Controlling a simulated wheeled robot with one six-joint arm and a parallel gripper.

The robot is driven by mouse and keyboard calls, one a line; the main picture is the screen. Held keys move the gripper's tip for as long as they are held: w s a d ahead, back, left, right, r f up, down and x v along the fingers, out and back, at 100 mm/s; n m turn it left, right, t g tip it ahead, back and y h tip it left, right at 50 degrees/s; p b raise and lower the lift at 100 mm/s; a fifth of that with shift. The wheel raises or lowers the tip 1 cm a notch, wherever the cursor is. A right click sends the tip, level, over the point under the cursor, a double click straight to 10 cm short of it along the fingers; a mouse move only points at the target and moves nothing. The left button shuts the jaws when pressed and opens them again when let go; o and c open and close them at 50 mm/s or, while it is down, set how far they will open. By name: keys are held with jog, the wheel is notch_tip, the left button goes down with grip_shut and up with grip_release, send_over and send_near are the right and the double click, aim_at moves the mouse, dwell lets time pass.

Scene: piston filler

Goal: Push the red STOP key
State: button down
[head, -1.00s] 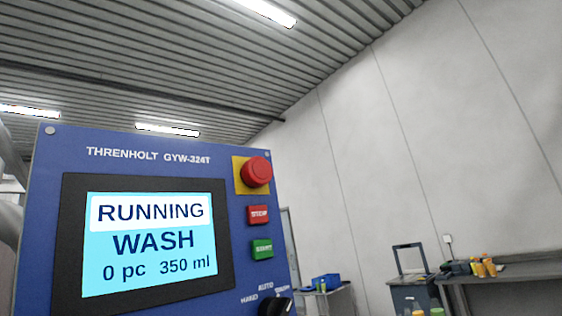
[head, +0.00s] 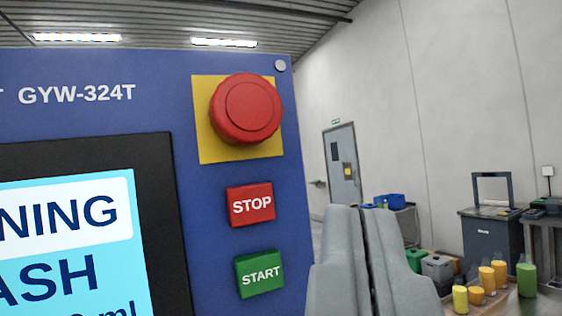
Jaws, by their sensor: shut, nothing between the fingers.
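The red STOP key (head: 250,204) is a small rectangular button with white lettering on the blue control panel (head: 215,240). It sits below the big round red emergency button (head: 246,109) on its yellow plate and above the green START key (head: 260,274). My gripper (head: 356,212) shows as two grey fingers at the lower middle, shut and empty. In the picture its tips are to the right of the STOP key, just past the panel's right edge. How far the tips are from the panel in depth I cannot tell.
The panel's screen (head: 65,235) is at the left, cut off by the frame, with parts of "RUNNING" and "WASH" readable. At the right, in the background, are a grey door (head: 342,165), a dark cabinet (head: 490,245) and several yellow and orange containers (head: 478,294).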

jog(key=shift+w, duration=0.1)
dwell(0.3)
send_near(267, 189)
jog(key=shift+s+d+r+x, duration=0.1)
jog(key=shift+d+x, duration=0.05)
jog(key=shift+x, duration=0.7)
jog(key=shift+s+d+r+x, duration=0.1)
jog(key=shift+d+x, duration=0.05)
jog(key=shift+x, duration=0.65)
jog(key=shift+s+d+x, duration=0.1)
jog(key=shift+d+x, duration=0.05)
jog(key=shift+x, duration=0.7)
jog(key=shift+w, duration=0.15)
jog(key=shift+w+a, duration=0.2)
jog(key=shift+w, duration=0.1)
jog(key=shift+w+a, duration=0.1)
jog(key=shift+w, duration=0.3)
dwell(0.9)
jog(key=shift+s, duration=0.1)
jog(key=shift+s+d, duration=0.3)
jog(key=shift+s, duration=0.4)
jog(key=shift+s, duration=0.1)
jog(key=shift+s+d, duration=0.3)
jog(key=shift+s, duration=0.45)
jog(key=shift+s+d, duration=0.25)
jog(key=shift+s, duration=0.5)
jog(key=shift+s+d, duration=0.3)
jog(key=shift+s, duration=0.45)
